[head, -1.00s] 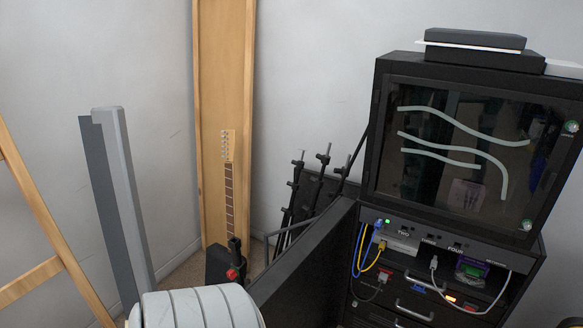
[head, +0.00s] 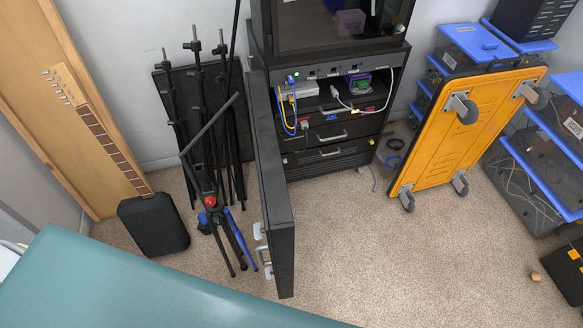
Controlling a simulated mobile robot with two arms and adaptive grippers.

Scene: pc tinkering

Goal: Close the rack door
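The black rack (head: 330,155) stands against the back wall in the head view, with cables, small devices and drawers in its open front. Its black door (head: 272,190) is hinged at the rack's left side and stands wide open, swung out toward me. A light-coloured handle (head: 262,250) shows low on the door's left face, near its free edge. Neither of my grippers shows in the head view.
Black tripods and stands (head: 205,120) lean left of the door, beside a black case (head: 153,224). A teal surface (head: 150,285) crosses the lower left. An orange wheeled dolly (head: 465,125) and blue-lidded bins (head: 540,165) stand right. Carpet (head: 370,250) right of the door is clear.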

